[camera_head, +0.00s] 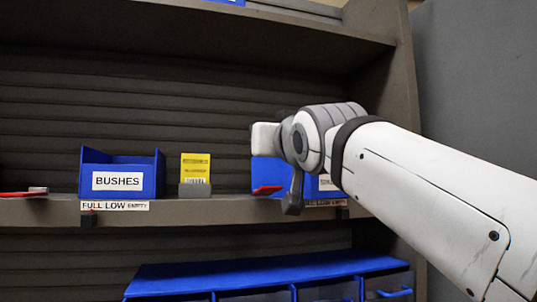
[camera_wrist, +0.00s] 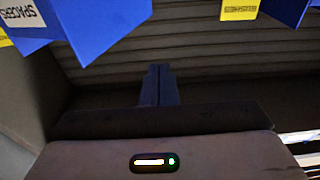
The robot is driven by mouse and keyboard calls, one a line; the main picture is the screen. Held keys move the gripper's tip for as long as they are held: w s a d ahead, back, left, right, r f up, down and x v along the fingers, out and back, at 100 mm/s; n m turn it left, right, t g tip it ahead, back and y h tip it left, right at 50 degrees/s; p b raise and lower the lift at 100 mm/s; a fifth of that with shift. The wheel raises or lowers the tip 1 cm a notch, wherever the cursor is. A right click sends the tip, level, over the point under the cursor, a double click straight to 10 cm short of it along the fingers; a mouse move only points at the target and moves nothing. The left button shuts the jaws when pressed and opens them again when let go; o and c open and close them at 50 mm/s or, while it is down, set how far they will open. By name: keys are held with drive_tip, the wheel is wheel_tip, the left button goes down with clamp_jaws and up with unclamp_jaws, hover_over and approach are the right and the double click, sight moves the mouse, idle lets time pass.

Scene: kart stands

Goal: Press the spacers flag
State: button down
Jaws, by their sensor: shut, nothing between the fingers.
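The spacers bin is blue and stands on the shelf at the right in the head view (camera_head: 265,172), mostly hidden by my arm. In the wrist view the blue bin (camera_wrist: 95,28) is at the upper left, with its SPACERS label (camera_wrist: 18,14) tilted. Under it in the head view is a FULL LOW EMPTY strip (camera_head: 325,203), partly covered by my arm. A red piece (camera_head: 267,190) lies at the bin's left; I cannot tell whether it is the flag. My gripper (camera_wrist: 159,68) is shut and empty, apart from the bins in the wrist view.
A blue BUSHES bin (camera_head: 118,175) stands at the left, above another label strip (camera_head: 115,206). A yellow card (camera_head: 195,168) stands in a grey holder between the bins. Another red piece (camera_head: 20,194) is at far left. Blue drawers (camera_head: 270,270) sit below the shelf.

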wheel_tip(320, 180, up, 4)
drive_tip(key=shift+f+p, duration=0.2)
drive_tip(key=shift+p, duration=0.25)
